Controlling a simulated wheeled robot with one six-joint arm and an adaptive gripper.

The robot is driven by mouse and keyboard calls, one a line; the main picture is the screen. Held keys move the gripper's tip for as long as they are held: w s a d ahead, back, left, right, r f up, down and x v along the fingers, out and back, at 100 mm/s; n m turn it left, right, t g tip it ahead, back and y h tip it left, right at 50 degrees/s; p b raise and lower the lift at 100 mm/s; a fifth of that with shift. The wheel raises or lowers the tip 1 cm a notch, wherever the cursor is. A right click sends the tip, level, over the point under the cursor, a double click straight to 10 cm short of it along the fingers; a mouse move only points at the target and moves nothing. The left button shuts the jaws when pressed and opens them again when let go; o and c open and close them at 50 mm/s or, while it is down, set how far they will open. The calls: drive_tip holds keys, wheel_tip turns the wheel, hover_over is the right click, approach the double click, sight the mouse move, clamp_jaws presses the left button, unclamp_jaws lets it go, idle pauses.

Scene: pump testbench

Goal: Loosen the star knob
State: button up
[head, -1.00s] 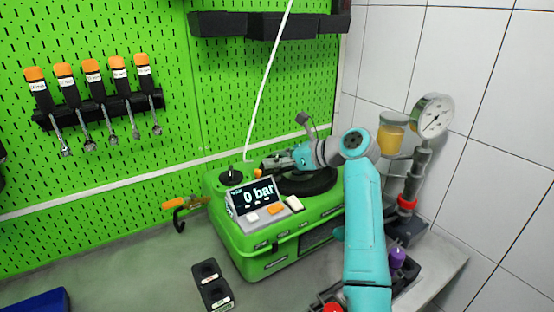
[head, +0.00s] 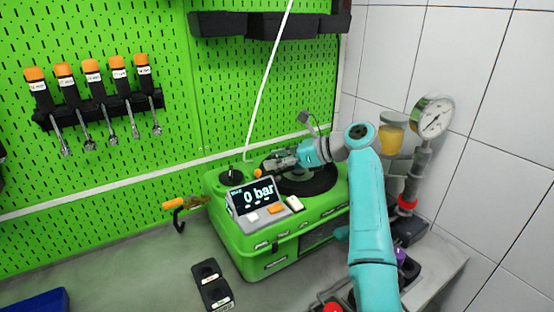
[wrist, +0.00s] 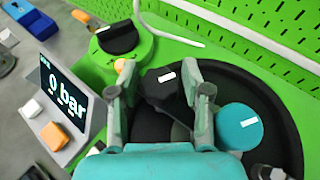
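A dark lobed knob with a white mark, which looks like the star knob (wrist: 158,90), sits in the black round recess of the green pump unit (head: 242,243). In the wrist view my gripper (wrist: 160,72) is open, with one finger on each side of this knob. Gaps show between the knob and both fingers; I cannot tell how deep the fingertips reach. In the head view my gripper (head: 270,164) is low over the back of the recess and hides the knob.
A teal round cap (wrist: 238,128) stands close to the right finger. A black knob (wrist: 117,37) is on the green housing at the left, near a small orange part (wrist: 121,66). The display (head: 252,194) reads 0 bar. A pressure gauge (head: 433,117) stands at the right.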

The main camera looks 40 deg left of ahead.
wheel_tip(320, 180, up, 10)
idle(0.6)
